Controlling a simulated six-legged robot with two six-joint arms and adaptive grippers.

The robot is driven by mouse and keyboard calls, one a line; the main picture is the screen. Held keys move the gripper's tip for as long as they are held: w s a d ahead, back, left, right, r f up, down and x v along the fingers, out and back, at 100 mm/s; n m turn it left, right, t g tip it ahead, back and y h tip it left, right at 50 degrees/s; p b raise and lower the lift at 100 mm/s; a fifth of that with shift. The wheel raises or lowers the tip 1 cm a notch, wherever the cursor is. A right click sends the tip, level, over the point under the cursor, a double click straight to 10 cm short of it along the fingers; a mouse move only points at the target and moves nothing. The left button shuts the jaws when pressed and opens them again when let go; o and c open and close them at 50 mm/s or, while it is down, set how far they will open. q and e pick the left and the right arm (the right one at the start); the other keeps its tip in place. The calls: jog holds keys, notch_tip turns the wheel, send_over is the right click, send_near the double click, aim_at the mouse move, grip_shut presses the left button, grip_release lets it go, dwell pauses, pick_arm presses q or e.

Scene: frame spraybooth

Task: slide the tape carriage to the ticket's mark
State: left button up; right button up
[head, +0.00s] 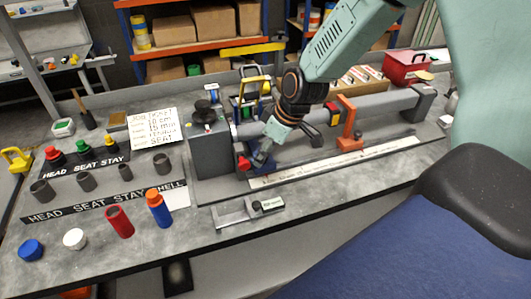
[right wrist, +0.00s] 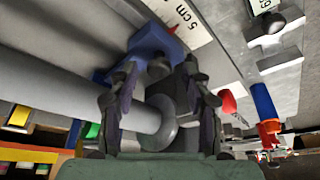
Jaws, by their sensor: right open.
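The job ticket (head: 153,127) is a white card on the bench at left. It seems to read "10 cm", "15 min" and "SEAT"; the small print is blurred. In the right wrist view the blue carriage (right wrist: 153,40) sits by the grey tube (right wrist: 75,95), its red pointer (right wrist: 172,29) near "5 cm" on the white scale (right wrist: 193,22). The scale also shows in the head view (head: 350,161). My right gripper (head: 256,158) is open and low in front of the tube's left end. Its fingers (right wrist: 160,90) stand either side of a grey rounded part; contact is unclear. My left gripper is out of view.
A grey end block (head: 210,150) stands just left of my right gripper. An orange bracket (head: 349,128) stands by the tube to its right. A caliper-like tool (head: 247,211), a red tube (head: 119,222) and a blue tube (head: 159,208) are in front. Bench front right is clear.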

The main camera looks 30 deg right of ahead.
jog(key=shift+d, duration=0.15)
jog(key=shift+s+d, duration=0.15)
jog(key=shift+s, duration=0.1)
jog(key=shift+c, duration=1.4)
jog(key=shift+w+a, duration=0.15)
jog(key=shift+a, duration=0.05)
jog(key=c, duration=0.4)
grip_shut()
